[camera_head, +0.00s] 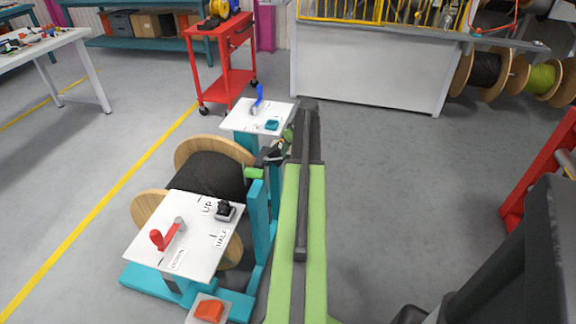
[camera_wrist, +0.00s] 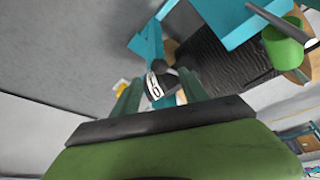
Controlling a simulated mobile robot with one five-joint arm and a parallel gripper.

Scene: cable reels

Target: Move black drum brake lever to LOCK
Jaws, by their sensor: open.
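The black drum (camera_head: 212,174), a reel of black cable with wooden flanges, stands in a teal frame left of my arm; its cable also shows in the wrist view (camera_wrist: 225,62). A small black part (camera_head: 271,154) sits at the drum's right side, close to my gripper (camera_head: 284,143). In the wrist view, a black part with white markings (camera_wrist: 155,84) appears between my gripper's open fingers (camera_wrist: 160,78). Contact cannot be told. I cannot tell whether it is the brake lever, and no LOCK mark is readable. A green handle (camera_head: 254,173) is beside it, also in the wrist view (camera_wrist: 284,41).
A near white panel (camera_head: 200,253) carries a red lever (camera_head: 165,238) and a black knob (camera_head: 226,210), with UP and HALF labels. A far panel (camera_head: 235,122) carries a blue lever (camera_head: 258,99). A red cart (camera_head: 228,84) stands behind.

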